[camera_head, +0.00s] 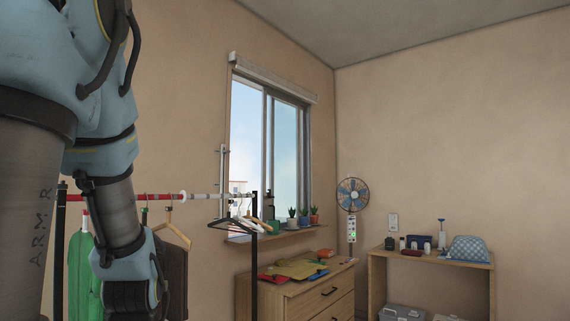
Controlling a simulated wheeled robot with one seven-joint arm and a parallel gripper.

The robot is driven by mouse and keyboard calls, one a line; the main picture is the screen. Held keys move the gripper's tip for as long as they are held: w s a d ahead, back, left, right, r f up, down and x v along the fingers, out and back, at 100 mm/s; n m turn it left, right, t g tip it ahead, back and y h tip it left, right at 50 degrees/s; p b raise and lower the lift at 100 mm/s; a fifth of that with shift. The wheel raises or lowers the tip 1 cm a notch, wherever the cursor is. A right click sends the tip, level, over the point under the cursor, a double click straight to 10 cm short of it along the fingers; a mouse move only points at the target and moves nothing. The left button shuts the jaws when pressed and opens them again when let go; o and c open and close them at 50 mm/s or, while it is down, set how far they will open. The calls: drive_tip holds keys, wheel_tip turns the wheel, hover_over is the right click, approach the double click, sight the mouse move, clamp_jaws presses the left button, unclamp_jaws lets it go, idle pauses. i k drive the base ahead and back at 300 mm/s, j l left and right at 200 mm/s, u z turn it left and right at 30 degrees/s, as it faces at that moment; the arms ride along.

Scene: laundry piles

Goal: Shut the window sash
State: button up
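The window (269,150) is in the left wall near the corner, under a white roller-blind housing. An upright sash bar (267,150) stands near its middle. The pane to the right of the bar looks slightly bluer. The left part shows pale sky and a bit of a building; I cannot tell whether glass covers it. My arm hangs at the left of the picture, well to the left of the window and apart from it. Its lower end runs off the bottom edge, and my gripper's fingers are not visible.
The sill (275,234) holds potted plants and a dark bottle (270,205). A wooden dresser (305,290) with folded clothes stands below. A fan (352,194) and shelf unit (430,257) are further right.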

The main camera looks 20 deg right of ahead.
sight(265, 202)
drive_tip(key=i+l, duration=0.1)
drive_tip(key=l, duration=0.15)
drive_tip(key=i+l, duration=0.15)
drive_tip(key=l, duration=0.15)
drive_tip(key=i+l+u, duration=0.45)
drive_tip(key=l, duration=0.6)
drive_tip(key=l+u, duration=0.3)
drive_tip(key=l, duration=0.65)
drive_tip(key=i+l+u, duration=0.1)
drive_tip(key=l+u, duration=0.25)
drive_tip(key=l, duration=0.7)
